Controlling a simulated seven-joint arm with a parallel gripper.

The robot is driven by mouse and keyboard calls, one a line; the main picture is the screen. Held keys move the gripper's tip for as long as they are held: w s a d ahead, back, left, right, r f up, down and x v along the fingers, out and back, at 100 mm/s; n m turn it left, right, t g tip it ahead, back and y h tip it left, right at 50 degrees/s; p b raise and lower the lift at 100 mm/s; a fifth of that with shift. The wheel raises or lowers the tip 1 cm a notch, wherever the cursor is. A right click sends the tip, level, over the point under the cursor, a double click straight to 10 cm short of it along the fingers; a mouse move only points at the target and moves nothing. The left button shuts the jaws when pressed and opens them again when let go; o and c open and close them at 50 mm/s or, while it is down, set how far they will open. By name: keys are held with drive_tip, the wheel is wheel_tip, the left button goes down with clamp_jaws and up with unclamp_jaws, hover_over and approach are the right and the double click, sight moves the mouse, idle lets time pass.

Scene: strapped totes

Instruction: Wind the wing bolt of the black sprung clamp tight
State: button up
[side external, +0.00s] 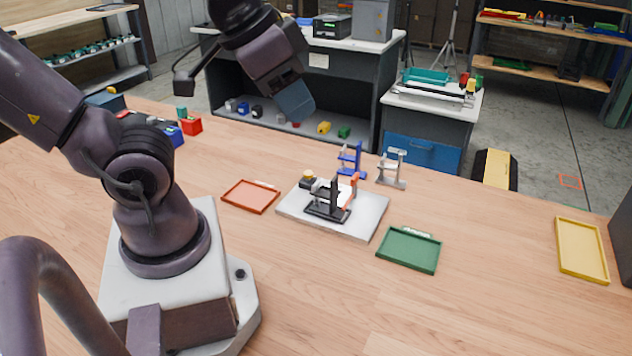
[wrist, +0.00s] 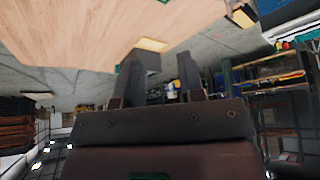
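The black clamp (side external: 322,210) stands on a pale grey board (side external: 362,222) in the middle of the table in the side view. Its parts are small there, and I cannot pick out the wing bolt for certain. An orange part (side external: 353,187) shows at its right side. My gripper (side external: 296,103) is high above the table, up and left of the clamp in the picture and well clear of it. In the wrist view my gripper's two fingers (wrist: 159,68) stand apart with nothing between them. The clamp does not show in the wrist view.
A blue clamp (side external: 351,161) and a grey clamp (side external: 392,170) stand behind the board. A small dark and yellow object (side external: 308,180) sits at the board's back left. Red (side external: 250,196), green (side external: 409,250) and yellow (side external: 581,250) trays lie around. The front table is clear.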

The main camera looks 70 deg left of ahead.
drive_tip(key=shift+o, duration=1.1)
drive_tip(key=o, duration=0.3)
drive_tip(key=shift+w+a+f, duration=0.1)
drive_tip(key=shift+a+f, duration=0.05)
drive_tip(key=shift+f, duration=0.1)
drive_tip(key=n+g, duration=0.6)
drive_tip(key=n, duration=2.1)
hover_over(316, 181)
wheel_tip(316, 181, down, 14)
wheel_tip(316, 181, down, 13)
drive_tip(key=shift+r, duration=0.1)
